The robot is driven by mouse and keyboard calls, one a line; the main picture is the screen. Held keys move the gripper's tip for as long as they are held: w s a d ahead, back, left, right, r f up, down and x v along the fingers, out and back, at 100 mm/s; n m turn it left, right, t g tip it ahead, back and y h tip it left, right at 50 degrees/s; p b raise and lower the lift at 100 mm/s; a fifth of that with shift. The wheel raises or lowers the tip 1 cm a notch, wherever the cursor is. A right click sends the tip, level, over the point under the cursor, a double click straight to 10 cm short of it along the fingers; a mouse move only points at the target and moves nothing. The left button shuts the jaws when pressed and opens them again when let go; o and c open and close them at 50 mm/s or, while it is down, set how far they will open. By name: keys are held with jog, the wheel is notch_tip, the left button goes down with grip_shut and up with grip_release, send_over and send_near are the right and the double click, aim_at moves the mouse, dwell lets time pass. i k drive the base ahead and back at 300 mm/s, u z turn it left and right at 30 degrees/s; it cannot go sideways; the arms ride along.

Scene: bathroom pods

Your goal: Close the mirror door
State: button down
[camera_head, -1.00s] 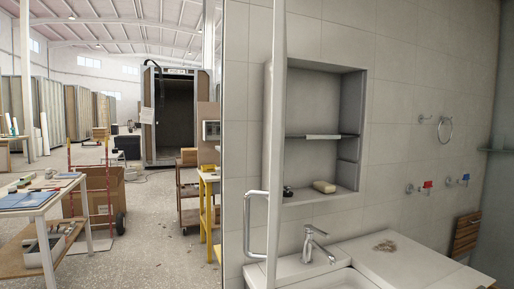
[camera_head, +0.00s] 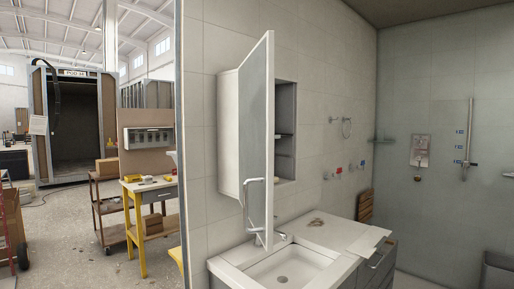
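The mirror door (camera_head: 258,140) stands open in the head view, swung out from the wall cabinet and seen at a steep angle. Its handle (camera_head: 247,205) is a metal bar near the door's lower free edge. The white mirror cabinet (camera_head: 229,135) is fixed to the tiled wall behind the door. Part of its inside and a shelf (camera_head: 285,136) show to the right of the door; the door hides the rest. My gripper is not in view.
Below the cabinet is a white washbasin (camera_head: 283,270) with a counter (camera_head: 325,231); the door's lower corner overlaps the tap area. A pod wall edge (camera_head: 181,140) stands left of the cabinet. A yellow workbench (camera_head: 150,187) and shop floor lie beyond it.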

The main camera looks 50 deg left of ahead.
aim_at(256, 114)
jog(key=u, duration=2)
jog(key=i, duration=1)
jog(key=u, duration=0.3)
jog(key=k, duration=0.85)
jog(key=z, duration=0.35)
